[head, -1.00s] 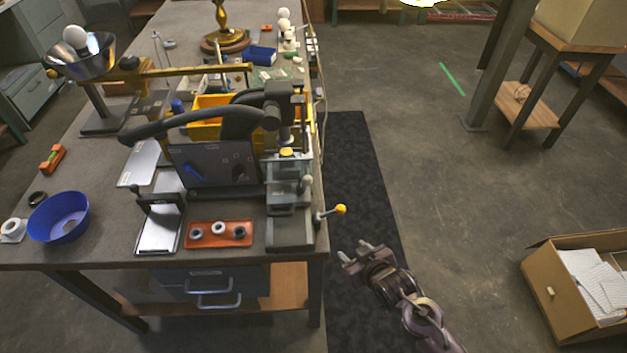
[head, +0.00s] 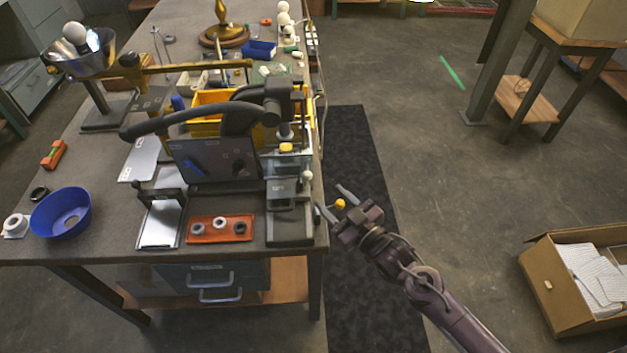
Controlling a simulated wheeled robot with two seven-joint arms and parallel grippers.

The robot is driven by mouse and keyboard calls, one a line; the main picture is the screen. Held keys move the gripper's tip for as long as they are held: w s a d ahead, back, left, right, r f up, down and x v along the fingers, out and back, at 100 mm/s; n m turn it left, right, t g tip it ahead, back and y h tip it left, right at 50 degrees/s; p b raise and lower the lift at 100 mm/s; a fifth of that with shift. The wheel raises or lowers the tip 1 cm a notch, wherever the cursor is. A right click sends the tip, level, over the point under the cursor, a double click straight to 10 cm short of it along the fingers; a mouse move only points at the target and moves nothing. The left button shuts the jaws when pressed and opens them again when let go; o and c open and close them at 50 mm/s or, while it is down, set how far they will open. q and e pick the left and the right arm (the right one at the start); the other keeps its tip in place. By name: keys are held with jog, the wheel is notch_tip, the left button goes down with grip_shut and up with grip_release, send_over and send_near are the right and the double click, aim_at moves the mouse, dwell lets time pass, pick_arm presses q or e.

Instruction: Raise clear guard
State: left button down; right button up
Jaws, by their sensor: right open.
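A grey bench press (head: 290,215) stands at the right edge of the workbench, with a black lever arm over its top. A pale, see-through area at its middle front may be the clear guard (head: 291,162), but its edges are hard to make out. A small pale knob (head: 307,175) sits on the press's right side. A yellow ball knob (head: 340,203) sticks out lower, to the right. My right gripper (head: 331,198) is open, its fingers either side of the yellow knob in this view; I cannot tell whether they touch it. My left gripper is not in view.
A dark panel (head: 213,162) stands left of the press. An orange tray (head: 219,230) with dark and pale rings, a blue bowl (head: 61,216) and a yellow bin (head: 205,97) are on the bench. A cardboard box (head: 560,300) is on the floor at right. The floor mat (head: 350,140) is clear.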

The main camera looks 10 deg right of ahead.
jog(key=p+x, duration=0.1)
jog(key=x, duration=0.6)
jog(key=shift+w+a+p, duration=0.3)
grip_shut()
